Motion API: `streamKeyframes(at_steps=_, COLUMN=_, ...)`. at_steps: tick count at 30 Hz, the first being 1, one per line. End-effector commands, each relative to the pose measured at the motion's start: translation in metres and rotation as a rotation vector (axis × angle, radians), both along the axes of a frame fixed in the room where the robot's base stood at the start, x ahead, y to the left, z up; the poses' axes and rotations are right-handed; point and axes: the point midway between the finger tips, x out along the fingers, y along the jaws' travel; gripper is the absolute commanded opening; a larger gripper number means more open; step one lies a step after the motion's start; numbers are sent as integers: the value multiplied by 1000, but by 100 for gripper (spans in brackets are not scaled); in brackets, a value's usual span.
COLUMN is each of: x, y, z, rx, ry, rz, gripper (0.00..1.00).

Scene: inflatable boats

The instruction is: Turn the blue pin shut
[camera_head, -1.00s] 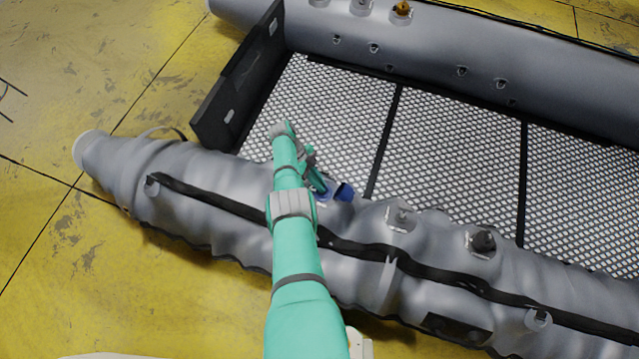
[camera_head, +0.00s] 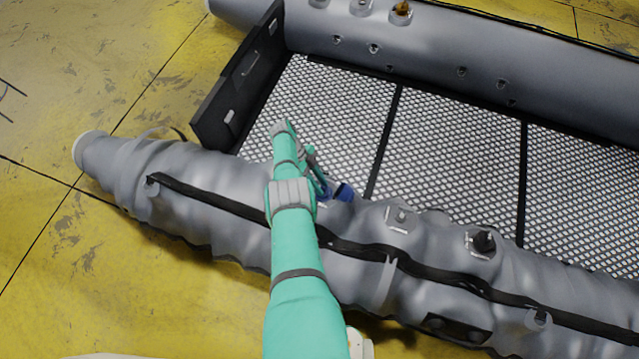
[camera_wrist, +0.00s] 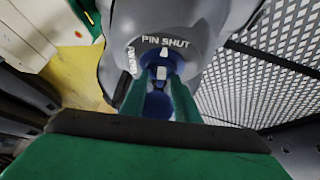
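The blue pin (camera_wrist: 161,66) with white marks sits on the grey boat tube in the wrist view. White lettering "PIN SHUT" (camera_wrist: 165,41) stands above it, and a second, partly legible label lies to its left. My gripper (camera_wrist: 160,84) has its two green fingers on either side of the pin. I cannot tell whether they press on it. A round blue part (camera_wrist: 157,105) shows between the fingers, nearer the palm. In the head view my gripper (camera_head: 324,187) is down at the tube's inner edge, beside blue parts (camera_head: 343,192); my arm partly hides the spot.
The near grey tube (camera_head: 215,185) carries a black strap and further valves (camera_head: 401,217) to the right. The mesh floor (camera_head: 450,130) is clear. A black transom board (camera_head: 235,80) stands at the left, and the far tube (camera_head: 430,40) runs behind.

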Motion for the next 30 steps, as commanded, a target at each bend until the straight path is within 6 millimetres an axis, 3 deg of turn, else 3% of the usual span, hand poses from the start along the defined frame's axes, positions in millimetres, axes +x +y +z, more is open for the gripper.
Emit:
streamKeyframes(at_steps=11, x=6, y=6, z=11, rx=-1, ry=-4, rz=1, gripper=28)
streamKeyframes(at_steps=24, x=31, y=43, z=73, rx=0, ry=-3, rz=1, gripper=28)
streamKeyframes(at_steps=30, x=36, y=51, z=86, rx=0, ry=-1, rz=1, gripper=28)
